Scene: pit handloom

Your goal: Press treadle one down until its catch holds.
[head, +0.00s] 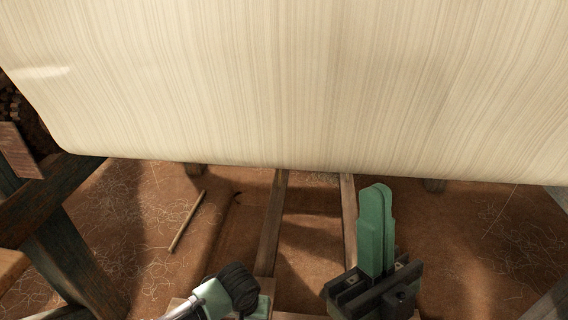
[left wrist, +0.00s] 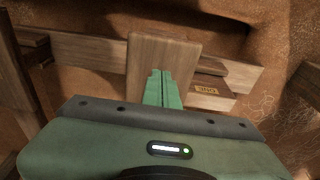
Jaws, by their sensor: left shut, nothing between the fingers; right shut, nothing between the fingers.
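Two wooden treadle bars, a left one (head: 271,225) and a right one (head: 349,215), run out from under the cream warp in the head view. My right gripper (head: 375,195) is shut and empty, above the right bar. The catch is not discernible.
The wide cream warp sheet (head: 290,80) covers the top of the head view. A dark timber frame (head: 70,250) stands at left. A thin stick (head: 187,222) lies on the brown earth floor (head: 460,240), which has loose threads and open room at right.

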